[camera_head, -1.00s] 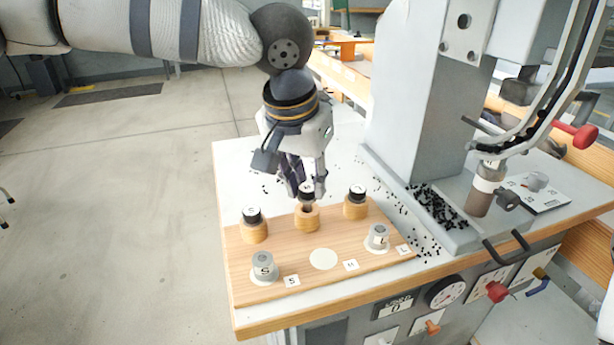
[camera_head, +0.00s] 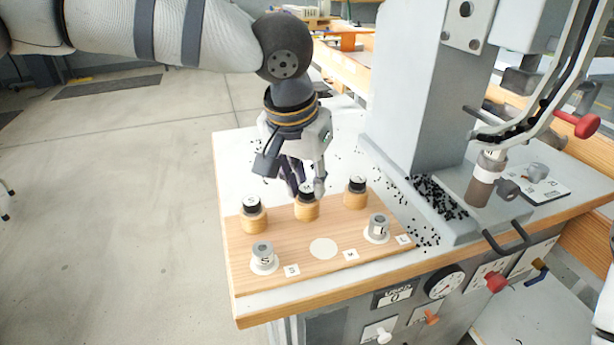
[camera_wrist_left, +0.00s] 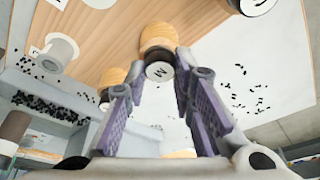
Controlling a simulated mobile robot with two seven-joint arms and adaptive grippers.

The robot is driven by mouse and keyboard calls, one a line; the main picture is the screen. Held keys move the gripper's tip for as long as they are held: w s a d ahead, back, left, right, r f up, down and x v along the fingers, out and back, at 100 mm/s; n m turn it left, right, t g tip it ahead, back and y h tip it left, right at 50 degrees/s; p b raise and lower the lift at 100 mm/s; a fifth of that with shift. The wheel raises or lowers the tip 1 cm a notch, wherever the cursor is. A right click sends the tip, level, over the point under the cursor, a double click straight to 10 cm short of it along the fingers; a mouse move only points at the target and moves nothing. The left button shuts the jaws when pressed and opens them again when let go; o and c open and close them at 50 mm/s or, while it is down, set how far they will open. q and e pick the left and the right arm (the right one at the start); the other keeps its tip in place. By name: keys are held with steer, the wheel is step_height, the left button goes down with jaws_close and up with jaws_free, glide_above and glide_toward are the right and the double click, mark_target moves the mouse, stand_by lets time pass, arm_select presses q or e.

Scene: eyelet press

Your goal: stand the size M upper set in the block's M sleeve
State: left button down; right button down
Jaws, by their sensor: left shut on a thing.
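The size M upper set (camera_head: 307,193), with a black upper part and a white M top, stands upright in the middle wooden sleeve (camera_head: 307,210) of the block (camera_head: 285,238). In the left wrist view the M top (camera_wrist_left: 159,71) shows between my fingertips, with the wooden sleeve (camera_wrist_left: 157,37) beyond it. My left gripper (camera_head: 306,188) is shut on this set from above. The fingers partly hide the set in the head view, so I cannot see exactly how deep it sits.
Black-topped sets stand in the left sleeve (camera_head: 253,222) and right sleeve (camera_head: 355,197). Grey pieces stand at front left (camera_head: 262,256) and right (camera_head: 378,228), beside an empty white disc (camera_head: 323,248). The press column (camera_head: 415,90) rises at right. Small black eyelets (camera_head: 440,197) lie scattered.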

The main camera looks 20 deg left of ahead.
mark_target(307, 188)
arm_select(q)
steer(key=c, duration=1.3)
jaws_free()
steer(key=shift+r, duration=2.45)
